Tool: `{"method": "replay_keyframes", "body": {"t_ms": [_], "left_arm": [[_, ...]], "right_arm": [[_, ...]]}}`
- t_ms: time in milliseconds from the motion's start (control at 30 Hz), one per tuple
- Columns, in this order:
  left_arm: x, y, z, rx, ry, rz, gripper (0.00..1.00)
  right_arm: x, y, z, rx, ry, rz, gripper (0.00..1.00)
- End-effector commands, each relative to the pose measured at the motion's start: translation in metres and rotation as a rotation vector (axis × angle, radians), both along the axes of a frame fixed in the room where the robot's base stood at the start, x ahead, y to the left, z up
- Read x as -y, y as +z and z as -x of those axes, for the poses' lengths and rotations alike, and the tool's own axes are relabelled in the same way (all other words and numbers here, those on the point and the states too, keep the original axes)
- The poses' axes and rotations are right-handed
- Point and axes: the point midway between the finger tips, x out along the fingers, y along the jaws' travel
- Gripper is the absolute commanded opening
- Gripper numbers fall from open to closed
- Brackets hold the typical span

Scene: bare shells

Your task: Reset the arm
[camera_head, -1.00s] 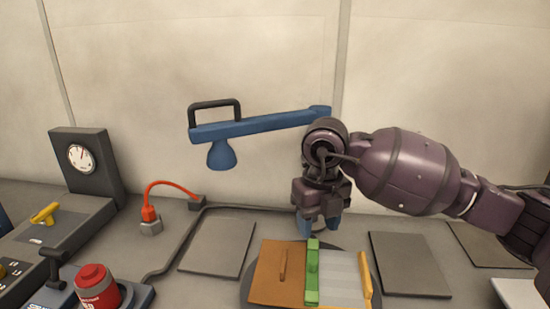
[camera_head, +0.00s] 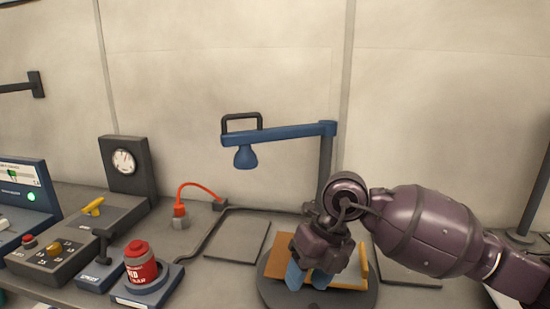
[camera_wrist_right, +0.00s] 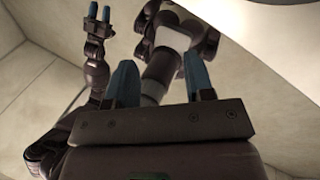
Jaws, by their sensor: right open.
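A blue swing arm (camera_head: 285,132) reaches left from a dark upright post (camera_head: 325,165). It has a black loop handle (camera_head: 241,116) on top and a blue cone-shaped head (camera_head: 246,157) hanging from its free end. My right gripper (camera_head: 307,279) is low in front of the post, fingers pointing down over the round plate, apart from the blue arm. Its blue fingers stand apart and empty in the right wrist view (camera_wrist_right: 160,85). The wrist view also shows my left gripper (camera_wrist_right: 99,13), raised with its fingers apart. My right wrist hides the post's lower part.
A round dark plate (camera_head: 272,290) holds an orange-brown board (camera_head: 277,256), partly behind my right gripper. Left stand a red canister (camera_head: 140,265), a gauge block (camera_head: 124,160), a red-cabled plug (camera_head: 180,212) and control boxes (camera_head: 60,258). A flat grey panel (camera_head: 238,240) lies clear on the bench.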

Motion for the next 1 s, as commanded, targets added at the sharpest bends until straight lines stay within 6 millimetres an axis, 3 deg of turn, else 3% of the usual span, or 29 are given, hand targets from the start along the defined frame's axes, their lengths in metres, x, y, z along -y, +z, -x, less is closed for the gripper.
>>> {"method": "replay_keyframes", "body": {"t_ms": [100, 233, 400, 500, 667, 800, 1000], "left_arm": [[0.001, 0.003, -0.006, 0.012, -0.003, 0.001, 0.43], [0.001, 0.005, -0.009, 0.018, -0.004, 0.000, 0.43], [0.001, 0.004, -0.006, 0.013, -0.003, 0.001, 0.43], [0.001, 0.003, -0.004, 0.010, -0.002, 0.000, 0.43], [0.000, 0.000, 0.002, -0.003, 0.002, 0.000, 0.43], [-0.001, -0.002, 0.004, -0.008, 0.002, 0.000, 0.43], [0.000, -0.001, 0.002, -0.004, 0.002, 0.000, 0.43]], "right_arm": [[-0.029, -0.006, 0.024, -0.071, 0.027, -0.217, 0.48], [-0.059, 0.002, 0.049, -0.153, 0.022, -0.506, 0.48], [-0.084, 0.028, 0.069, -0.245, -0.063, -0.899, 0.48], [-0.087, 0.047, 0.072, -0.290, -0.157, -1.116, 0.48], [-0.074, 0.073, 0.063, -0.344, -0.372, -1.433, 0.48], [-0.046, 0.084, 0.046, -0.373, -0.624, -1.664, 0.48], [0.013, 0.070, 0.020, -0.391, -1.076, -1.891, 0.48]]}}
